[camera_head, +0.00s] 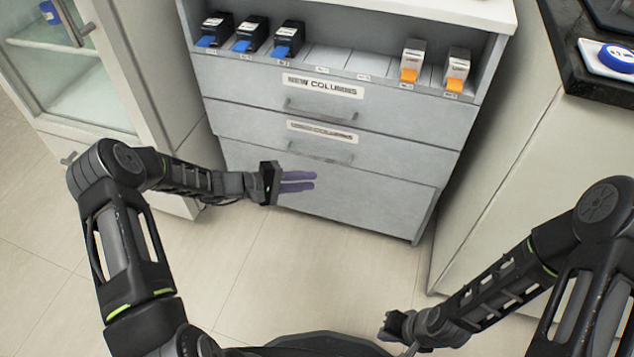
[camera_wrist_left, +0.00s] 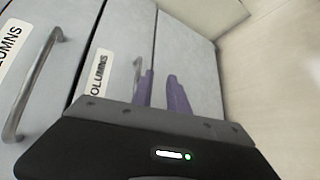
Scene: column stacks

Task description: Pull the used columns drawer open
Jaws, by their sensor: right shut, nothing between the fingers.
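The used columns drawer (camera_head: 400,158) is the middle grey drawer front of the cabinet and looks shut. Its label (camera_head: 322,132) is hard to read in the head view; the wrist view shows the end of the label (camera_wrist_left: 99,73). Its bar handle (camera_head: 320,153) shows in the wrist view (camera_wrist_left: 137,68), partly behind a finger. My left gripper (camera_head: 314,181) has purple fingers with a narrow gap between them. It is just below the handle in the picture, empty, not around the bar. My right gripper (camera_head: 387,330) is shut and low at the front, away from the cabinet.
The new columns drawer (camera_head: 400,110) is above, with its own handle (camera_head: 320,114). A plain panel (camera_head: 360,200) is below. Several blue-tabbed and orange-tabbed column boxes stand on the top shelf (camera_head: 340,60). A glass-door cabinet (camera_head: 65,80) is left; a white counter unit (camera_head: 500,170) is right. Floor between is clear.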

